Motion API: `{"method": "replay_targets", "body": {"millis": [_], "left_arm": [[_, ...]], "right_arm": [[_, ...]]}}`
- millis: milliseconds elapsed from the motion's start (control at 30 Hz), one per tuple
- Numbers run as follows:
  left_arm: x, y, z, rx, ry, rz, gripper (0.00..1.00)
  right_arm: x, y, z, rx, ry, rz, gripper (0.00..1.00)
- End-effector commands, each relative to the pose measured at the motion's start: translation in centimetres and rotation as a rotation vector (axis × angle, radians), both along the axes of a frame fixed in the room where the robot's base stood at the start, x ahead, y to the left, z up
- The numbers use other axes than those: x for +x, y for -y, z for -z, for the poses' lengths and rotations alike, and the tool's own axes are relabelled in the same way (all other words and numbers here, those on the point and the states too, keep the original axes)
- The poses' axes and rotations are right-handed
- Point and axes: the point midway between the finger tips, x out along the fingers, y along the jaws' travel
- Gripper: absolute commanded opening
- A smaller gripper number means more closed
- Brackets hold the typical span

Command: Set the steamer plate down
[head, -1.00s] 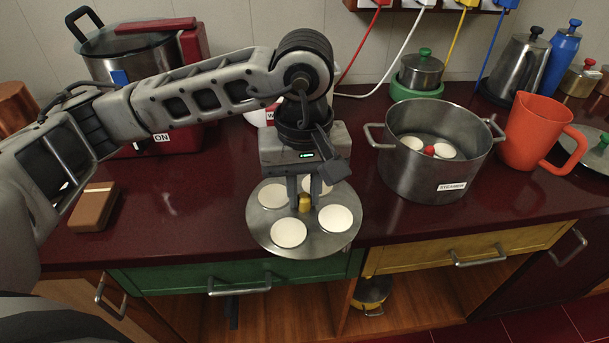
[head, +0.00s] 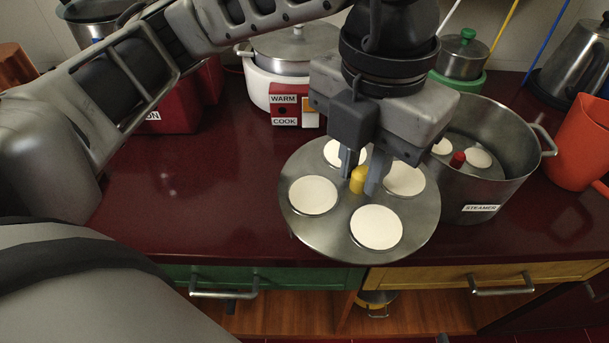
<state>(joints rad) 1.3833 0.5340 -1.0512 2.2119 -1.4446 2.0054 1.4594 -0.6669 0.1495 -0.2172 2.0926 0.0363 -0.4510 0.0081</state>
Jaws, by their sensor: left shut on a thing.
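The steamer plate (head: 325,228) is a round grey metal disc with several white round cakes on it and a yellow knob (head: 357,180) at its centre. My left gripper (head: 358,183) is shut on that knob from above. The plate looks roughly level, over the counter's front part. I cannot tell how much gap lies beneath it. The pot labelled STEAMER (head: 487,193) stands close to its right, partly hidden by my gripper. White cakes and a red knob (head: 458,159) show inside the pot. My right gripper is not in view.
A white cooker labelled WARM and COOK (head: 267,88) stands behind the plate. An orange jug (head: 577,145) is right of the pot. A small pot with a green knob (head: 462,58) stands at the back. The dark red counter (head: 215,185) is clear left of the plate.

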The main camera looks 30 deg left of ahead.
Motion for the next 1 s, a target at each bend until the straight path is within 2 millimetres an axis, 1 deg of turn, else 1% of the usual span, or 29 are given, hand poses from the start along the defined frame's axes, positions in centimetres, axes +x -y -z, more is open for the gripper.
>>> {"method": "replay_targets", "body": {"millis": [100,167,267,567,600,700,800,1000], "left_arm": [[-0.3,0.1,-0.2,-0.001,0.002,-0.092,0.00],[-0.3,-0.2,-0.1,-0.001,0.000,-0.118,0.00],[0.3,-1.6,0.5,0.000,-0.003,-0.136,0.00],[3.0,-8.3,4.0,0.002,-0.006,-0.138,0.00],[3.3,-9.0,4.9,0.001,-0.007,-0.134,0.00],[3.9,-10.3,6.8,0.002,-0.007,-0.133,0.00],[4.4,-11.4,8.0,0.002,-0.004,-0.131,0.00],[4.9,-12.3,9.1,0.001,-0.001,-0.130,0.00]], "right_arm": [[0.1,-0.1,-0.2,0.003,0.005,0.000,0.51],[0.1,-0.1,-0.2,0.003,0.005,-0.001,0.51],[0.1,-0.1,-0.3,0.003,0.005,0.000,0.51],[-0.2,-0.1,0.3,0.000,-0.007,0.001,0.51],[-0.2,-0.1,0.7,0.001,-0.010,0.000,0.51],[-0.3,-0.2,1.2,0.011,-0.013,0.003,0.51],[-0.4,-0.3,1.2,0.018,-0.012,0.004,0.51],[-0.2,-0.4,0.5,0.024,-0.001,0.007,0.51]]}}
